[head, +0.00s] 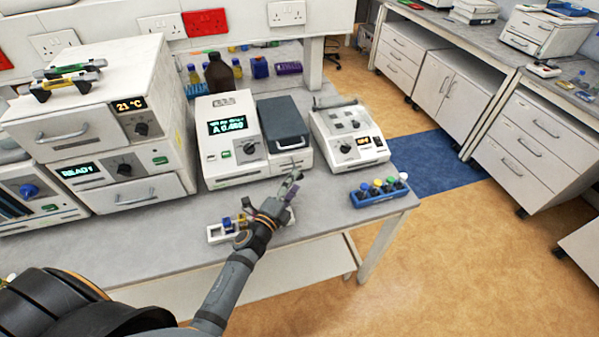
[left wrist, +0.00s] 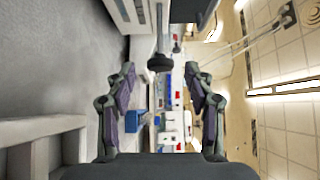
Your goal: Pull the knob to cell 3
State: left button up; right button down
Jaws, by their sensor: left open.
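The white spectrophotometer (head: 215,170) stands on the bench with a lit display reading about A 0.480 and a dark grey lid (head: 283,125) on its right part. In the left wrist view a metal rod with a round black knob (left wrist: 160,62) sticks out from the pale instrument front. My left gripper (head: 291,183) is in front of the spectrophotometer, below the lid. Its fingers (left wrist: 160,72) are open, and the knob appears between the fingertips in the left wrist view. I see no contact, and the depth is hard to judge. The cell number is not readable. My right gripper is not in view.
A white rack (head: 215,235) with small vials lies beside my left forearm. A blue rack (head: 372,199) with coloured caps stands right, near the bench edge. Another white instrument (head: 348,140) is right of the lid. Stacked boxes (head: 110,120) fill the left side.

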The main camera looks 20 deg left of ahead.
pick_arm(q)
jog(key=w, duration=0.3)
jog(key=shift+d, duration=0.25)
jog(key=shift+w, duration=0.25)
jog(key=shift+w+d, duration=0.1)
jog(key=shift+w, duration=0.05)
jog(key=shift+c, duration=0.2)
jog(key=c, duration=0.5)
grip_shut()
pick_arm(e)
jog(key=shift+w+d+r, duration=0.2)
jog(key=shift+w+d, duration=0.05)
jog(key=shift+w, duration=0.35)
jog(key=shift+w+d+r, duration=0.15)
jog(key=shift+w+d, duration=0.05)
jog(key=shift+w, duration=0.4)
